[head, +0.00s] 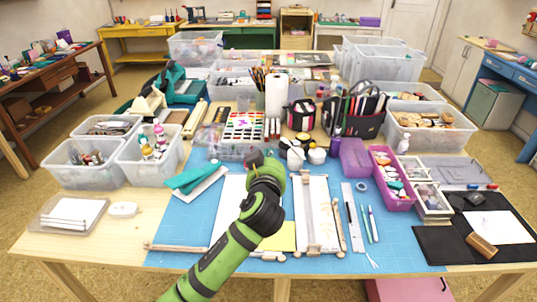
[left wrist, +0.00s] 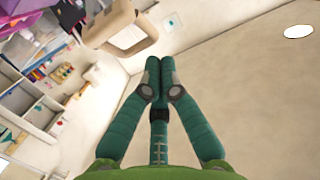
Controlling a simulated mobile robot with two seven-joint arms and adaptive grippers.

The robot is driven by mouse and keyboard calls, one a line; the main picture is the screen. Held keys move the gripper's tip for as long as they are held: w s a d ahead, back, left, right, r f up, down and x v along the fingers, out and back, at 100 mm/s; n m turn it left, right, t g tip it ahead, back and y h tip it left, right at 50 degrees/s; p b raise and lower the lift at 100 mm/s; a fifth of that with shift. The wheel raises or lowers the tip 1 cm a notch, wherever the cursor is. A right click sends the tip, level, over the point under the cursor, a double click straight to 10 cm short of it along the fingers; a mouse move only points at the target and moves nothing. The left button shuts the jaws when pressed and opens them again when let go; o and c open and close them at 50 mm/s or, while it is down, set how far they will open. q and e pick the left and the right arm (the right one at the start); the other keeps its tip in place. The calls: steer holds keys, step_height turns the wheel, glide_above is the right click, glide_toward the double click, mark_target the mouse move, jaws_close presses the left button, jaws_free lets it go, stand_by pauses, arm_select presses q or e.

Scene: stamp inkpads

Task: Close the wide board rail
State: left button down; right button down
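A long wooden rail (head: 180,248) lies along the front of the blue mat; my arm covers its middle. It appears to be the wide board's rail. A white sheet or board (head: 229,205) lies behind it, partly hidden by my arm. A narrower wood-framed board (head: 316,212) lies to its right. My left gripper (head: 262,162) is above the back of the white sheet, its fingers hard to make out in the head view. In the left wrist view, its two teal fingers (left wrist: 154,75) meet at the tips with nothing visible between them. My right gripper is not in view.
The blue mat (head: 183,222) has bare room at left. A teal stapler-like tool (head: 195,177), yellow paper (head: 282,237), a ruler (head: 352,215) and pens lie on it. A stamp tray (head: 243,130), white jars (head: 296,157) and a purple bin (head: 392,180) stand behind or right.

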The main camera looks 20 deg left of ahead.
arm_select(q)
steer(key=shift+f, duration=0.25)
